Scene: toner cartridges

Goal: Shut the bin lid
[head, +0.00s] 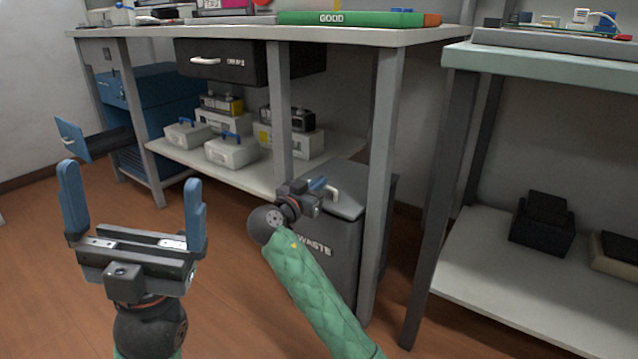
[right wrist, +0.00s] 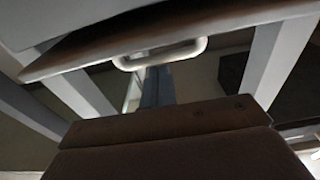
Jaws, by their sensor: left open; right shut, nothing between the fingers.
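The dark grey bin marked WASTE (head: 340,248) stands on the floor under the bench. Its grey lid (head: 348,204) lies over the top, with a pale handle (head: 331,190) at the front edge. My right gripper (head: 318,185) is at this handle, its blue fingers shut and empty. In the right wrist view the shut fingers (right wrist: 157,87) point at the handle (right wrist: 162,54); whether they touch it I cannot tell. Whether the lid is fully down is unclear, as my right arm hides part of the bin's front. My left gripper (head: 131,213) is open and empty, left of the bin.
The bench leg (head: 380,180) stands close by the bin. A shelf (head: 245,172) with several cartridges and boxes lies behind, left of it. A blue cabinet (head: 160,105) has a drawer (head: 72,139) pulled out. Floor (head: 50,270) at the left is clear.

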